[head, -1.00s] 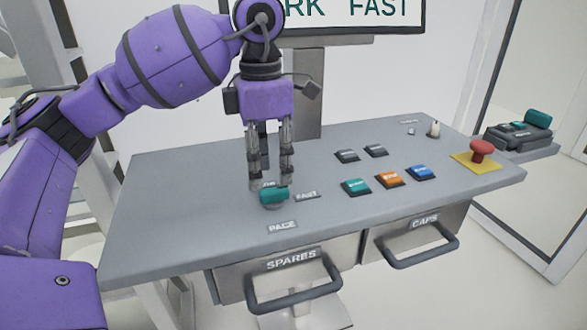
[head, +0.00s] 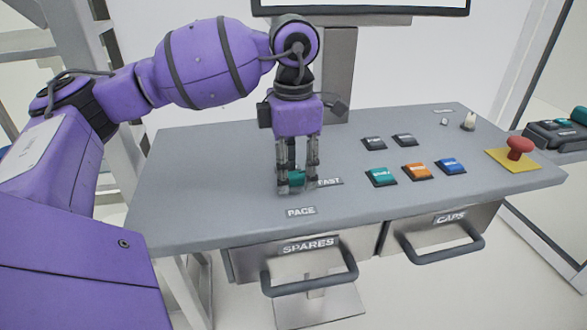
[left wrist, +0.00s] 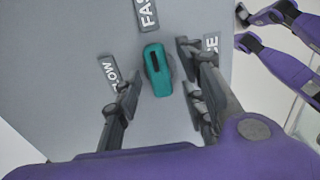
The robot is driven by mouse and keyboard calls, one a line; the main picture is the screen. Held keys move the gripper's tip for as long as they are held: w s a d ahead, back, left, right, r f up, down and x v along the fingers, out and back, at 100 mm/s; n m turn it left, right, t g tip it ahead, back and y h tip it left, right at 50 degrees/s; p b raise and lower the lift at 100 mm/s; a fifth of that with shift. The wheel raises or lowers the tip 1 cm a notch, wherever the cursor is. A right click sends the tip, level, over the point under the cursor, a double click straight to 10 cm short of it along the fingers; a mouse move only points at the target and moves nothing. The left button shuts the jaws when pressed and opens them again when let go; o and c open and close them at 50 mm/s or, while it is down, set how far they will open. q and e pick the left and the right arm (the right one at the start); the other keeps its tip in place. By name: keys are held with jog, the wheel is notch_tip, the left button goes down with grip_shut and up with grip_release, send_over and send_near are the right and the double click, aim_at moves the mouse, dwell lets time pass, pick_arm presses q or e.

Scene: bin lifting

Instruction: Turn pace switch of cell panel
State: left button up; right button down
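The pace switch is a teal knob (head: 297,178) on the grey cell panel (head: 200,200). In the left wrist view the knob (left wrist: 158,72) has its long handle nearly in line with the FAST label (left wrist: 147,12). The SLOW label (left wrist: 108,75) is partly covered by a finger. My left gripper (head: 297,190) points down over the knob, fingers at either side of it. It is open; in the left wrist view a gap shows on the knob's left, and the right fingers are close beside it; contact is unclear. A distant purple arm shows at that view's upper right; its gripper state is unclear.
Teal, orange (head: 417,171) and blue buttons lie right of the knob. A red mushroom button (head: 520,148) stands on a yellow plate at the right end. Drawers marked SPARES (head: 308,262) and CAPS (head: 450,235) have protruding handles below. The panel's left part is bare.

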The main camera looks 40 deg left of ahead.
pick_arm(q)
jog(key=shift+c, duration=0.5)
jog(key=c, duration=0.9)
grip_shut()
